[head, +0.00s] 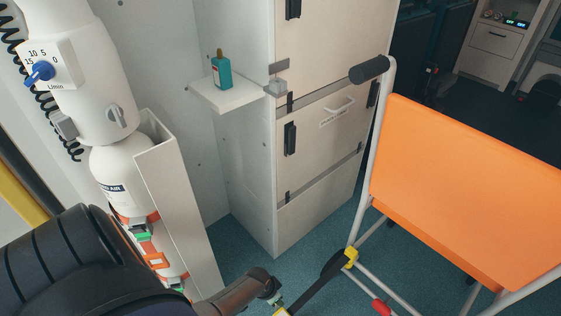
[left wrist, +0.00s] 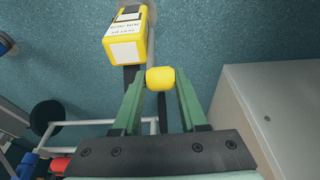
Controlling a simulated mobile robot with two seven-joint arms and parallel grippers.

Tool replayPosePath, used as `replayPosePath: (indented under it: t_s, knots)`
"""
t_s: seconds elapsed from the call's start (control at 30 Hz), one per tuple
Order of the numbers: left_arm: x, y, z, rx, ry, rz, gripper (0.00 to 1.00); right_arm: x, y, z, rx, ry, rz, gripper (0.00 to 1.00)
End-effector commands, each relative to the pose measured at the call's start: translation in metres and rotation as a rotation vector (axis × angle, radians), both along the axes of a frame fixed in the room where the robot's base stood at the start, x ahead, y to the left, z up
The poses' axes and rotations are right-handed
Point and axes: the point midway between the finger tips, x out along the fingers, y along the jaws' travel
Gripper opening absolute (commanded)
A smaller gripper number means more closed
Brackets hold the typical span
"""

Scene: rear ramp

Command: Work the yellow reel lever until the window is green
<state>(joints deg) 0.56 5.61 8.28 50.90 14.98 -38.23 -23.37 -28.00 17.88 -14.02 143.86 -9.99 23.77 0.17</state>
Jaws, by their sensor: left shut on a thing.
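The yellow lever's rounded knob (left wrist: 160,79) sits between the green fingers of my left gripper (left wrist: 158,88) in the left wrist view. The fingers are shut on it from both sides. Just beyond is a yellow reel housing (left wrist: 126,43) with a white printed label and a dark patch at its top edge. I see no green window on it, and the small details are too coarse to tell. In the head view my left gripper (head: 276,299) is at the bottom edge, mostly cut off, beside a bit of yellow. My right gripper is not in view.
A black strap (head: 318,282) runs from the reel to a yellow hook (head: 350,257) on the orange chair's (head: 465,195) frame. A white cabinet (head: 318,215) and a cylinder (head: 118,180) stand behind and left. Blue floor lies between.

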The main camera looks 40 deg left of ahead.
Motion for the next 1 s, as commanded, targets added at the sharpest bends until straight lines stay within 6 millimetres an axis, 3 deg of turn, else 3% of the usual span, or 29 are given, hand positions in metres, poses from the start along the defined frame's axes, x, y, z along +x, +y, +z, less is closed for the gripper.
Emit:
replayPosePath:
  t_s: [0.03, 0.37, 0.4, 0.67, 1.0]
  knots:
    - [-0.0085, 0.0015, 0.0003, 0.001, 0.016, -0.003, 0.0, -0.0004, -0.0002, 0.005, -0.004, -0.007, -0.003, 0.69]
    - [-0.0122, 0.002, -0.0027, 0.002, 0.022, -0.003, 0.0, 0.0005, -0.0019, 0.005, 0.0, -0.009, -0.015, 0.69]
    - [-0.0125, 0.002, -0.0027, 0.002, 0.022, -0.003, 0.45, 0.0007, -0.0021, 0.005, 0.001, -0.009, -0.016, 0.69]
    - [-0.0093, 0.0015, -0.0016, 0.001, 0.015, -0.002, 0.72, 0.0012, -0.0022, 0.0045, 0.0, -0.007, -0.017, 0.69]
    - [-0.0093, 0.0015, 0.0054, 0.001, 0.012, -0.001, 0.72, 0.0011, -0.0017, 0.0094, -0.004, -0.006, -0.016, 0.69]
